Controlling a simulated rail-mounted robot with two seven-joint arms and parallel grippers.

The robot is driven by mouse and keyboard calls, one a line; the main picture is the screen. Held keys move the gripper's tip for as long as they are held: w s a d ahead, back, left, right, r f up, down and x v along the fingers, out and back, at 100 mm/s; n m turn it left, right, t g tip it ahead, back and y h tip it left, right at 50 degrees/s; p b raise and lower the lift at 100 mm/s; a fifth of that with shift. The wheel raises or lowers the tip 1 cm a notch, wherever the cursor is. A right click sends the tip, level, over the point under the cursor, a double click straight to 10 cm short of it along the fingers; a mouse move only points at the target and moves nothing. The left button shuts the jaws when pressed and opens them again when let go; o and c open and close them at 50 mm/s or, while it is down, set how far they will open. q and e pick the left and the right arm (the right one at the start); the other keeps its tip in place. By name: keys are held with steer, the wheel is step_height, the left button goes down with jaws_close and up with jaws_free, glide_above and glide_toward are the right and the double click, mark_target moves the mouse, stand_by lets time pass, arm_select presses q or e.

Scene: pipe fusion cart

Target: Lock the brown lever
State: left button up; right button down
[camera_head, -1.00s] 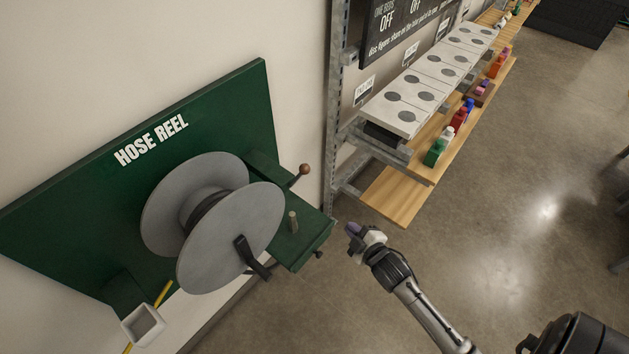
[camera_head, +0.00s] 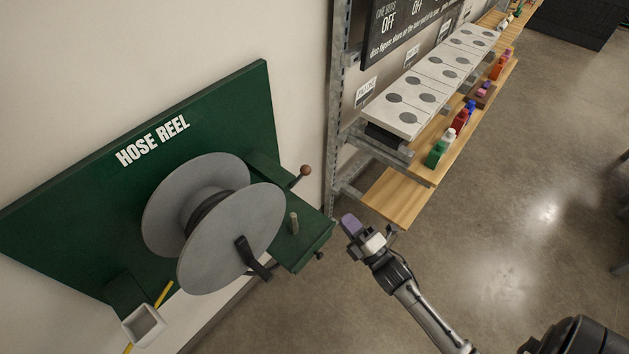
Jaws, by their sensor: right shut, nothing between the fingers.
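The brown lever (camera_head: 304,172) is a short rod with a round brown knob. It sticks up and to the right from the back edge of the green bracket (camera_head: 310,245) of the hose reel. My right gripper (camera_head: 350,224), with purple fingertips, is shut and empty. It is in the air to the right of the bracket, below and right of the lever and apart from both. My left gripper is not in view.
The grey reel (camera_head: 235,240) has a black crank handle (camera_head: 250,258). A tan peg (camera_head: 294,222) stands on the bracket, and a dark knob (camera_head: 320,255) sits at its front edge. A metal shelf post (camera_head: 334,120) and wooden shelf (camera_head: 400,198) stand to the right.

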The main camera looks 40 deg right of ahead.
steer(key=p, duration=0.1)
glide_toward(299, 177)
steer(key=w+d+r, duration=0.1)
steer(key=w+r, duration=0.2)
steer(key=r, duration=0.2)
steer(key=shift+w+r, duration=0.1)
steer(key=shift+w, duration=0.5)
steer(key=shift+r, duration=0.1)
